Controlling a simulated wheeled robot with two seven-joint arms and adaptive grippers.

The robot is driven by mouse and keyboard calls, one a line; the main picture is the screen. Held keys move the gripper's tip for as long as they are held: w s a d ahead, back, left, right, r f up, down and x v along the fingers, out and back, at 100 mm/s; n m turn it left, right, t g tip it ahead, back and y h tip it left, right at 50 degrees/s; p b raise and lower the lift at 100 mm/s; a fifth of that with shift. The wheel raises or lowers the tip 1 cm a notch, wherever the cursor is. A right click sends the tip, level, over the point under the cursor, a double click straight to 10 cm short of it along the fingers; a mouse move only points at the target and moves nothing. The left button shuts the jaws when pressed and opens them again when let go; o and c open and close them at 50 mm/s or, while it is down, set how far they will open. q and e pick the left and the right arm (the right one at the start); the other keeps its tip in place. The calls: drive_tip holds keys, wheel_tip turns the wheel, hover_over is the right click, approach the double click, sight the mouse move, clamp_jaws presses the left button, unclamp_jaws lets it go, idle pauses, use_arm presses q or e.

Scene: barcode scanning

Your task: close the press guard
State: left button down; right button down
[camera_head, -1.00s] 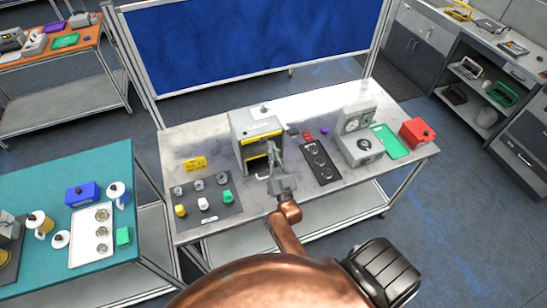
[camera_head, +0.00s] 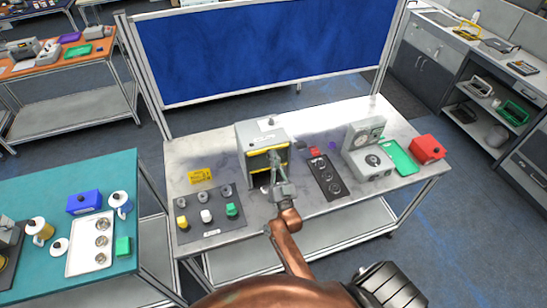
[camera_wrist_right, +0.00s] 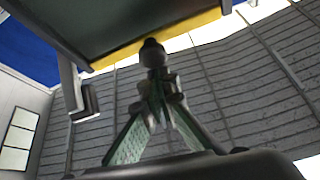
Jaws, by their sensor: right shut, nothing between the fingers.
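The press (camera_head: 258,134) is a grey box standing on the light metal bench, left of its middle. Its guard (camera_head: 280,150) shows as a yellow-edged panel on the front, partly hidden by my right gripper. My right gripper (camera_head: 274,158) is shut and empty, pointing at the press front. In the right wrist view, its fingers (camera_wrist_right: 155,72) meet close under a dark panel with a yellow edge (camera_wrist_right: 190,32), and a dark round knob (camera_wrist_right: 152,50) shows at the tips. I cannot tell whether they touch. My left gripper is not in view.
A dark plate with coloured knobs (camera_head: 208,232) lies left of the press. A black strip of dials (camera_head: 325,178), a grey gauge unit (camera_head: 368,160), a green tray (camera_head: 398,158) and a red box (camera_head: 427,149) stand to the right. A blue panel rises behind.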

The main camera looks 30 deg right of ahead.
wheel_tip(320, 180, down, 12)
drive_tip(key=b, duration=0.9)
drive_tip(key=shift+f, duration=0.2)
wheel_tip(320, 180, up, 4)
drive_tip(key=r+p, duration=0.1)
drive_tip(key=p, duration=0.3)
drive_tip(key=b+v, duration=0.3)
drive_tip(key=v, duration=0.7)
drive_tip(key=shift+s+d, duration=0.2)
drive_tip(key=shift+s, duration=0.3)
drive_tip(key=shift+f, duration=0.15)
